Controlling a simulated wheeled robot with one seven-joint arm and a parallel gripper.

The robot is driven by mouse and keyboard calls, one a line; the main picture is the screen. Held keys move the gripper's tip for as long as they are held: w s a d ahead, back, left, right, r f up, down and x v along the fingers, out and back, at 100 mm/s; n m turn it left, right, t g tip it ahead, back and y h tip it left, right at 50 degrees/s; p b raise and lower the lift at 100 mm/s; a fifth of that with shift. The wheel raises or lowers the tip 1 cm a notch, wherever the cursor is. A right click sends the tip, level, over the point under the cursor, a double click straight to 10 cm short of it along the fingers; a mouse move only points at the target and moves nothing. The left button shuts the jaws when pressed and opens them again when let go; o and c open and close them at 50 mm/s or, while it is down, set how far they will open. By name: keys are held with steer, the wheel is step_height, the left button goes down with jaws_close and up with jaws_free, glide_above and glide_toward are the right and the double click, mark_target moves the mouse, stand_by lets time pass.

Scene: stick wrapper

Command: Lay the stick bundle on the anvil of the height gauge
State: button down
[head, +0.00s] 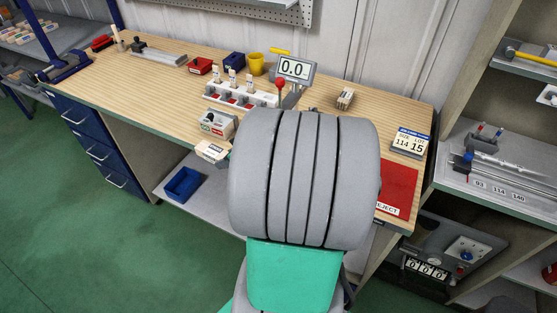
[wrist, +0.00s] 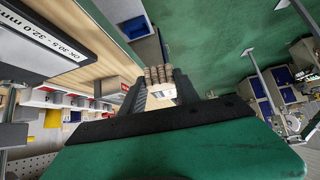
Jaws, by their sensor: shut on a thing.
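In the wrist view my gripper (wrist: 160,82) is shut on a stick bundle (wrist: 158,73), a short row of pale wooden sticks with a white band. The bundle sits between the two dark fingertips. In the head view what looks like its pale end (head: 212,150) shows left of my grey arm; the arm hides the fingers. The height gauge shows its "0.0" display (head: 293,68) and a red knob (head: 280,84) behind my arm. Its anvil is hidden there. In the wrist view a plate reading "OK 30.5 - 32.0 mm" (wrist: 50,38) is at upper left.
A small box-like device (head: 217,124) and a white rack (head: 241,95) stand left of my arm. Another bundle (head: 345,98) lies on the bench. A red reject mat (head: 398,188) and a size sign (head: 410,143) are at right. A blue bin (head: 183,184) is below the bench.

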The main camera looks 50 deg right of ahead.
steer(key=shift+n+y, duration=0.3)
steer(key=shift+n, duration=0.2)
steer(key=s+d, duration=0.3)
steer(key=s+d+f, duration=0.1)
steer(key=s+d, duration=0.2)
steer(key=s+d+f, duration=0.1)
steer(key=s+d, duration=0.2)
steer(key=d, duration=0.1)
steer(key=shift+s, duration=0.15)
steer(key=shift+w+d+f+b, duration=0.2)
steer(key=shift+d+f, duration=0.15)
steer(key=shift+d, duration=0.25)
steer(key=shift+w+d+f+b, duration=0.2)
steer(key=shift+d+f, duration=0.1)
steer(key=shift+d, duration=0.25)
steer(key=shift+w+d+f+b, duration=0.2)
steer(key=shift+d+f, duration=0.15)
steer(key=shift+d, duration=0.25)
steer(key=shift+w+d+f, duration=0.1)
steer(key=shift+w+d, duration=0.3)
steer(key=shift+d, duration=0.9)
steer(key=shift+w+d, duration=0.35)
steer(key=shift+d, duration=1)
steer(key=shift+w+d+f, duration=0.1)
steer(key=shift+w+d, duration=0.3)
steer(key=shift+d, duration=0.9)
steer(key=shift+f, duration=0.2)
steer(key=c, duration=0.8)
jaws_free()
steer(key=shift+s+r, duration=0.1)
